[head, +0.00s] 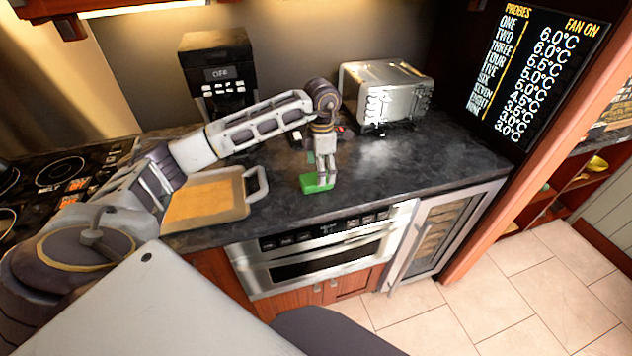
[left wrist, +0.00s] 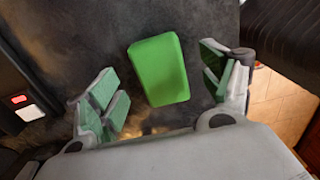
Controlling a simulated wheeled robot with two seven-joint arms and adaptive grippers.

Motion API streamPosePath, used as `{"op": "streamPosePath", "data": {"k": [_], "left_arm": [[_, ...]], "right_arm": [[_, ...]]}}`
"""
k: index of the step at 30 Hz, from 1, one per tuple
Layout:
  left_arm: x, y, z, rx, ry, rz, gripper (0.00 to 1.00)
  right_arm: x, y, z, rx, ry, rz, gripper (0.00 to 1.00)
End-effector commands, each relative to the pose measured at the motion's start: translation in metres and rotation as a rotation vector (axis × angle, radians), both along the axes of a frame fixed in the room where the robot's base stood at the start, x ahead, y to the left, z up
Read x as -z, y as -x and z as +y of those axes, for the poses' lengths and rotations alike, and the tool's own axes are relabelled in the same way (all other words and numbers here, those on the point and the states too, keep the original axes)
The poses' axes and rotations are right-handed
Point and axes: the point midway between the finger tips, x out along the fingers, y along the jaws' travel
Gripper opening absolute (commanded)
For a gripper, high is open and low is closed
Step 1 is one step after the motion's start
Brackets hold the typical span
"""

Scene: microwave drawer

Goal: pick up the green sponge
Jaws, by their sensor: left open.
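The green sponge (head: 312,184) lies flat on the dark countertop near its front edge. In the left wrist view the green sponge (left wrist: 159,70) is a bright rounded block between and beyond my two fingers. My left gripper (head: 323,180) points down right over the sponge in the head view and hides part of it. In the left wrist view my left gripper (left wrist: 165,95) is open, with a finger on each side of the sponge and a gap to both. My right gripper is not in view.
A toaster (head: 385,95) stands behind right and a coffee maker (head: 217,75) behind left. The countertop (head: 425,155) right of the sponge is clear. A microwave drawer (head: 320,258) is below the counter edge.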

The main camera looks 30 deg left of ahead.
Motion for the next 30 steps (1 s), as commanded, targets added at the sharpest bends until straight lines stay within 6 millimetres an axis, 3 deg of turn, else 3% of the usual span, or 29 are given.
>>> {"op": "streamPosePath", "data": {"k": [7,12,18,27,30], "left_arm": [[0.026,0.001,0.003,-0.001,0.000,0.004,0.80],[0.037,0.001,0.003,-0.001,0.000,0.001,0.80],[0.039,0.001,0.003,-0.001,0.001,0.001,0.80],[0.039,0.001,0.002,0.000,0.001,0.001,0.80],[0.039,0.001,0.003,0.000,0.001,0.001,0.68]], "right_arm": [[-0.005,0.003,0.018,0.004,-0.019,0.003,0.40],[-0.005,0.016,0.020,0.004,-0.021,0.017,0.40],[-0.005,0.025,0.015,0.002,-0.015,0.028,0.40],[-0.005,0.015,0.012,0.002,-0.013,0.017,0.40],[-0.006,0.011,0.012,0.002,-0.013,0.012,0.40]]}}
